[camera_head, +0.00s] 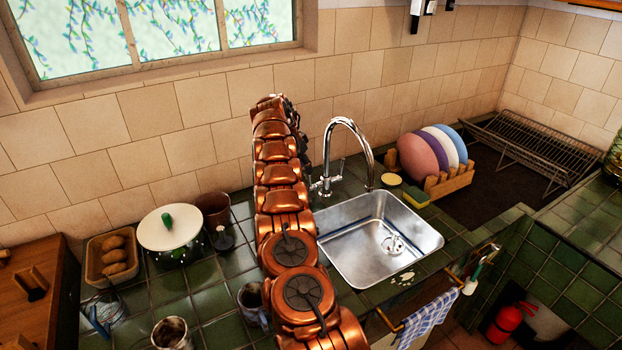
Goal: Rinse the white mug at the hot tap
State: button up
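The chrome tap (352,130) arches over the steel sink (345,245), with small handles at its base; I cannot tell which one is hot. No mug is plainly white. A greyish cup with a brownish inside (172,334) stands at the bottom edge, left of my arm. A darker mug (250,302) stands against the left of my arm and is partly hidden. My copper arm reaches up the middle toward the tiled wall. Dark parts at its far end, seemingly my gripper (301,132), are mostly hidden behind the links, left of the tap. The fingers and any held thing do not show.
A white-lidded pot (169,228), a bread basket (113,258), a brown pot (213,212) and a glass jug (104,315) crowd the left counter. Plates in a wooden rack (450,181), a sponge (416,196) and a wire rack (530,143) stand right of the sink.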

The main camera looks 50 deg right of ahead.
jog(key=shift+p+x, duration=0.7)
jog(key=shift+x, duration=3.1)
jog(key=shift+c, duration=0.2)
grip_shut()
